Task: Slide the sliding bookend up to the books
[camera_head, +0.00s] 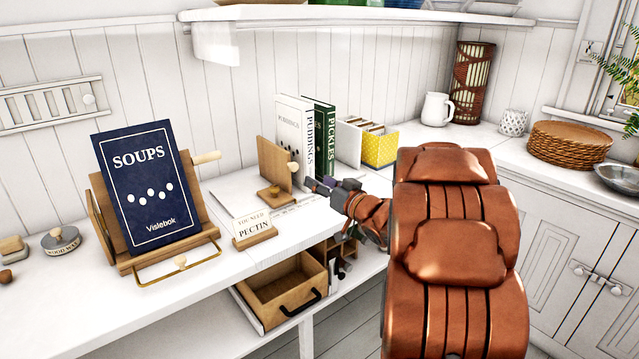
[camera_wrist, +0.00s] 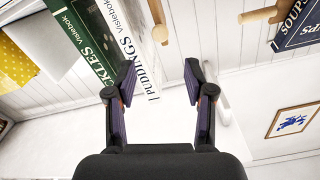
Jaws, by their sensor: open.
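The wooden sliding bookend (camera_head: 273,162) stands upright on the white counter, to the left of the books, with a wooden base and knob at its foot. In the wrist view the bookend (camera_wrist: 156,12) shows almost edge-on at the top. The white PUDDINGS book (camera_head: 293,118) and green PICKLES book (camera_head: 325,130) stand upright beside it. They also show in the wrist view as the PUDDINGS (camera_wrist: 125,35) and PICKLES (camera_wrist: 85,28) spines. A gap seems to separate bookend and PUDDINGS. My gripper (camera_wrist: 160,82) is open and empty in front of them, apart from the bookend.
A SOUPS book (camera_head: 145,185) leans on a wooden stand at left. A PECTIN card (camera_head: 254,228) stands at the counter's front, above an open drawer (camera_head: 285,290). A yellow file box (camera_head: 381,148) stands right of the books. A shelf (camera_head: 350,14) hangs above.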

